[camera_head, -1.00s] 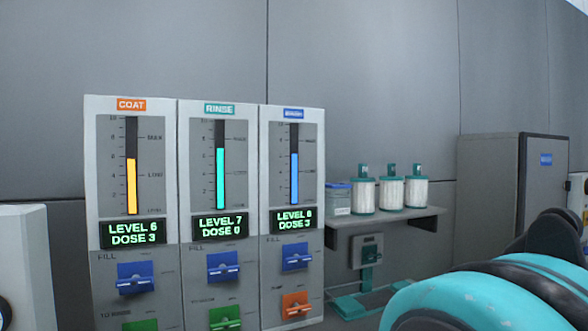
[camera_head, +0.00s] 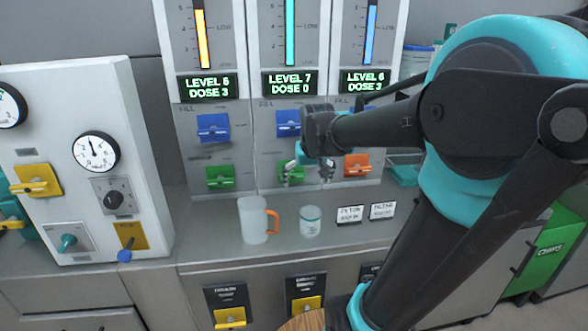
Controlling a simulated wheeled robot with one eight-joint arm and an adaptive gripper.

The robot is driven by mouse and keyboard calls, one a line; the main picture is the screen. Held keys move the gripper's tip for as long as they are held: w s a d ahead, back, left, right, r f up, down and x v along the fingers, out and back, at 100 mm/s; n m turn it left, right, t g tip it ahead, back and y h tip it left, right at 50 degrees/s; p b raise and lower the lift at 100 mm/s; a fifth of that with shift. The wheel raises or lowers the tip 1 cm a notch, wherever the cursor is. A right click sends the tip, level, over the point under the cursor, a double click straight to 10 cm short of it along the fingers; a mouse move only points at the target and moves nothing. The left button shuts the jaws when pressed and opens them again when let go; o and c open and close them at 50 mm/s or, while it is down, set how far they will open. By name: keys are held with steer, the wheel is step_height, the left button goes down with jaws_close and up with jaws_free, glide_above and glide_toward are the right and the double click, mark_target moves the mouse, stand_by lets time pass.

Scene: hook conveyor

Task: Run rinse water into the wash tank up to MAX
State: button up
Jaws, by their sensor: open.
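The rinse panel (camera_head: 258,135) is the middle of three upright tank panels; its display reads LEVEL 7, DOSE 0, beside a teal level bar (camera_head: 290,32). It has a blue FILL lever (camera_head: 288,123) and a lower green lever (camera_head: 284,178), partly hidden by my gripper. The right panel has a blue level bar (camera_head: 371,30), a display that looks like LEVEL 6, DOSE 3, and an orange lever (camera_head: 357,164). Its name label and MAX mark are out of view. My gripper (camera_head: 309,174) is open and empty, in front of the lower rinse panel; contact with the green lever is unclear.
The coat panel (camera_head: 213,152) stands left of the rinse panel. A frosted mug (camera_head: 253,221) with an orange handle, a small jar (camera_head: 311,222) and two label cards (camera_head: 349,215) stand on the counter below. A gauge cabinet (camera_head: 75,150) stands at the left.

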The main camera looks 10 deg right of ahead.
glide_toward(292, 173)
steer(key=x, duration=0.8)
steer(key=shift+d+f, duration=0.1)
steer(key=shift+f, duration=0.2)
steer(key=shift+c, duration=0.6)
steer(key=c, duration=0.9)
